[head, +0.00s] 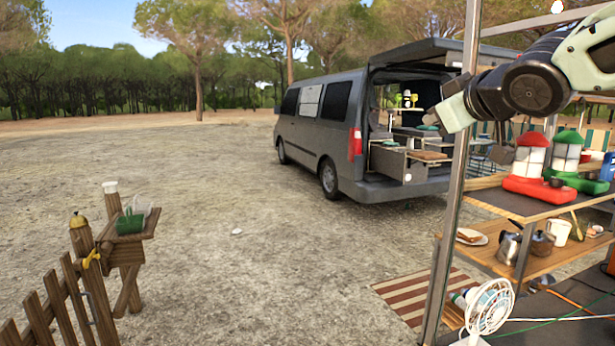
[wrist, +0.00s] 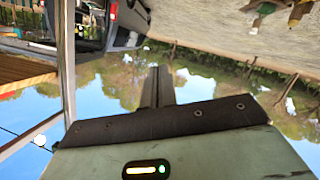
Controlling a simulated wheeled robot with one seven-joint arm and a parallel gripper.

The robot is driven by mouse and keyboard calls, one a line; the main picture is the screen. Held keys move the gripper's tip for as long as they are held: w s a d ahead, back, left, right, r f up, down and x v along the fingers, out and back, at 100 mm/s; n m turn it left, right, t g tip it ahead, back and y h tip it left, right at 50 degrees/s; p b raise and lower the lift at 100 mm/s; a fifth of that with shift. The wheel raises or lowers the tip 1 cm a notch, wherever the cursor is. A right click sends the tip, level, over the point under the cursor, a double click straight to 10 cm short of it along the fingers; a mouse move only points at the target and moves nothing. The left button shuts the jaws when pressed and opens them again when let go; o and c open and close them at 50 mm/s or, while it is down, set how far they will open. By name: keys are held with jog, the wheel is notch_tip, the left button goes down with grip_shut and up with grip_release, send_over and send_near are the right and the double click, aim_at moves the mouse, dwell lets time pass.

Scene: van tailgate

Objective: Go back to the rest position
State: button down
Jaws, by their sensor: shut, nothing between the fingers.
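My gripper (wrist: 158,72) shows in the wrist view as two dark fingers side by side, shut with nothing between them. In the head view my arm reaches in from the upper right, and the pale green hand (head: 454,112) is raised in front of the van's open rear. The fingertips are too small to make out clearly there. The hand appears apart from everything around it. The wrist view is upside down, with sky and trees behind the fingers.
A metal post (head: 456,200) stands close by the hand. Right of it, a shelf (head: 490,203) holds a red lantern (head: 527,165) and a green lantern (head: 566,155). A white fan (head: 489,306) stands below. The grey van (head: 330,130) is behind. Open ground lies left, beyond a wooden fence (head: 60,290).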

jog(key=s+a+f+g+b, duration=0.1)
jog(key=s+a+f+g, duration=0.4)
jog(key=f, duration=0.5)
jog(key=s+a+f+g+b, duration=0.15)
jog(key=s+a+f, duration=0.25)
jog(key=s+f, duration=0.55)
jog(key=s+f+g+h, duration=0.1)
jog(key=s+f+g, duration=0.3)
jog(key=s+f, duration=0.3)
jog(key=s+f+g+h+b, duration=0.1)
jog(key=s+f+g, duration=0.3)
jog(key=s+f, duration=0.4)
jog(key=s, duration=0.5)
jog(key=shift+f, duration=0.25)
